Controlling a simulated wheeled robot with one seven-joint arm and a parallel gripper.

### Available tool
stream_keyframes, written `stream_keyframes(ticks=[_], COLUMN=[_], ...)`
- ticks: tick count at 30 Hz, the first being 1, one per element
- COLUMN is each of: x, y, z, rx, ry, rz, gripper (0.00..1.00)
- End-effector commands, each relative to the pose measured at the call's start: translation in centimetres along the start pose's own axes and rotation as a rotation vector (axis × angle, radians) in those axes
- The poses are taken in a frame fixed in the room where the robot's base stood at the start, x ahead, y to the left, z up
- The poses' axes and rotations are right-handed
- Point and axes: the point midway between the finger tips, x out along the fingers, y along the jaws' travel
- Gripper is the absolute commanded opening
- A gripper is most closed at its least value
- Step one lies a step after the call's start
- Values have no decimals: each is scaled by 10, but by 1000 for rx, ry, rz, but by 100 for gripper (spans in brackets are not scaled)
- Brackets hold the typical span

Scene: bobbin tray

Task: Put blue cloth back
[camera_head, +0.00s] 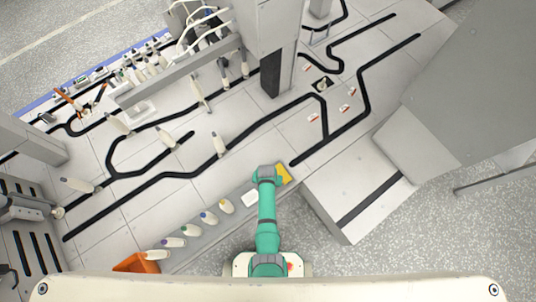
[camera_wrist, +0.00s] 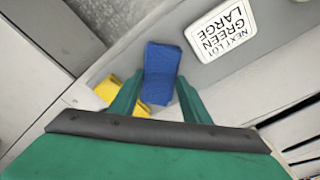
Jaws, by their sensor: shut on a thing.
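The blue cloth (camera_wrist: 163,62) is a small folded block in the wrist view. It lies between the green fingers of my gripper (camera_wrist: 160,80), which are shut on it. The yellow cloth (camera_wrist: 107,89) lies just left of it on the grey surface, partly behind the left finger; a bit of yellow also shows between the fingers. In the head view my gripper (camera_head: 268,171) is over the right end of the grey ledge, with the yellow cloth (camera_head: 284,174) beside it. The blue cloth is hidden by the arm there.
A white card reading "NEXT LOT GREEN LARGE" (camera_wrist: 222,30) lies right of the blue cloth. Several bobbins with coloured ends (camera_head: 208,217) line the ledge further left. An orange bin (camera_head: 137,263) is at its left end. A grey box (camera_head: 350,195) stands to the right.

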Motion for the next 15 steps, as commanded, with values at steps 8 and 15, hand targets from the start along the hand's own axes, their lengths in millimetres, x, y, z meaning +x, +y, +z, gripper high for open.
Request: stream_keyframes(ticks=[8, 15], x=[0, -1], y=[0, -1], z=[0, 1], rx=[-1, -2], ry=[-1, -1], rz=[0, 0], gripper=[62, 62])
